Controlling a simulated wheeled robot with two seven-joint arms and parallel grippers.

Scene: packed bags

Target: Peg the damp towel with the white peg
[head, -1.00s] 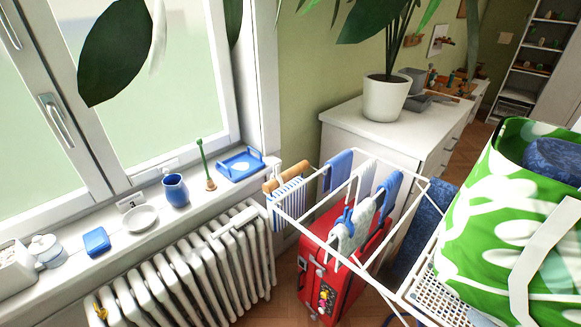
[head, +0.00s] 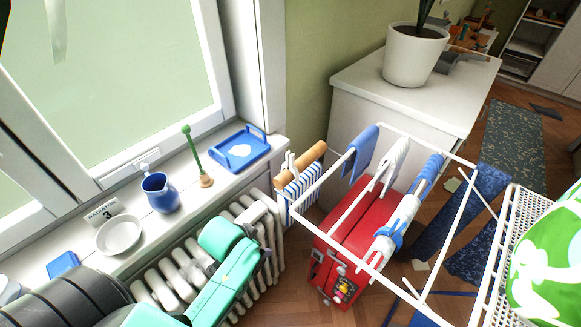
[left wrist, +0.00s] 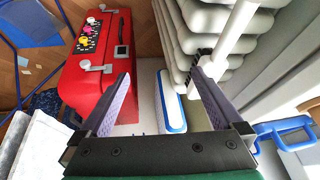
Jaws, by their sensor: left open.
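The drying rack (head: 327,240) stands right of the radiator with several cloths over its bars. A blue cloth (head: 362,152) hangs at the back and a pale one (head: 396,160) beside it. A light towel (head: 400,218) hangs in front with a blue peg (head: 390,240) on it. I cannot tell which is damp. A white peg-like piece (head: 290,165) sits by the wooden handle of a striped bag (head: 300,190) at the rack's left end. My left gripper (left wrist: 161,75) is open and empty. In the head view its fingers cannot be made out. My right gripper is out of view.
The radiator (head: 262,222) lies under my left arm. A red suitcase (head: 345,265) stands beneath the rack. The sill holds a blue tray (head: 240,150), a blue jug (head: 160,193) and a white dish (head: 119,235). A green bag (head: 545,265) is at the right.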

